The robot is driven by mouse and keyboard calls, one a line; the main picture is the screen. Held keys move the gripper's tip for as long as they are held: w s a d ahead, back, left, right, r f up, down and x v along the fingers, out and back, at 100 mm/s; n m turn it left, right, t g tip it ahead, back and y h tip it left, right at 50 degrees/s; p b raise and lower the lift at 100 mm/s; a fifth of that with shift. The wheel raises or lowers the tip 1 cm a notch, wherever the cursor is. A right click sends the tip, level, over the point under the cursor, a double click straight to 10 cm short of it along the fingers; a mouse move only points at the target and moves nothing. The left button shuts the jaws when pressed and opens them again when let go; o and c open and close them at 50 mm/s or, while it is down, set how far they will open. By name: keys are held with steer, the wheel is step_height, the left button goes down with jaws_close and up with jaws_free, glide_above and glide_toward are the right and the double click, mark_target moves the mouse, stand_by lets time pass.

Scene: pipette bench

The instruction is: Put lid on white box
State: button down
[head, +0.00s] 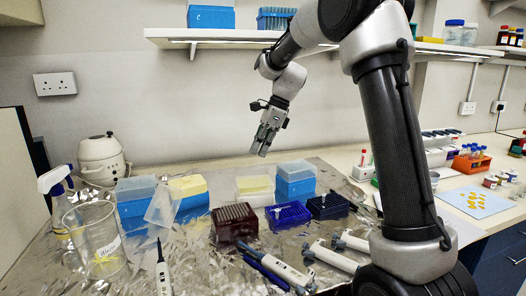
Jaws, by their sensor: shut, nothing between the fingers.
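The white box (254,197) stands on the foil-covered bench near the back, with a pale yellow top and no lid visible on it. A translucent, frosted lid (163,204) sits tilted between two blue boxes, left of the white box; I cannot tell exactly what it rests on. My gripper (262,151) points down in the air above the white box area, clear of it. It is shut and empty. The white box's lower front is partly hidden by the racks.
Blue boxes (297,190) stand beside the white box and at left (133,212). A dark red rack (234,228), a blue rack (288,220) and a navy rack (328,210) sit in front. Pipettes (278,268) lie nearer. A glass beaker (95,245) stands left. A shelf (230,35) hangs above.

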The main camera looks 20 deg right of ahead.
mark_target(254, 177)
steer(key=a+f+h, duration=0.1)
steer(key=a+f+n, duration=0.1)
steer(key=a, duration=0.1)
steer(key=s+a+f+g+h, duration=0.1)
steer(key=a, duration=0.1)
steer(key=shift+f+h, duration=0.25)
steer(key=shift+h, duration=0.05)
steer(key=d, duration=0.1)
steer(key=w+d+h, duration=0.1)
steer(key=d+m+h, duration=0.1)
steer(key=shift+w+f, duration=0.2)
steer(key=shift+w, duration=0.15)
steer(key=shift+w+d+t, duration=0.15)
steer(key=shift+d+t, duration=0.05)
steer(key=shift+t, duration=0.1)
steer(key=shift+a+f+m, duration=0.1)
steer(key=shift+f+m, duration=0.05)
steer(key=shift+m, duration=0.15)
steer(key=shift+f, duration=1.5)
steer(key=shift+f, duration=0.5)
steer(key=shift+r, duration=0.1)
steer(key=shift+r, duration=2.4)
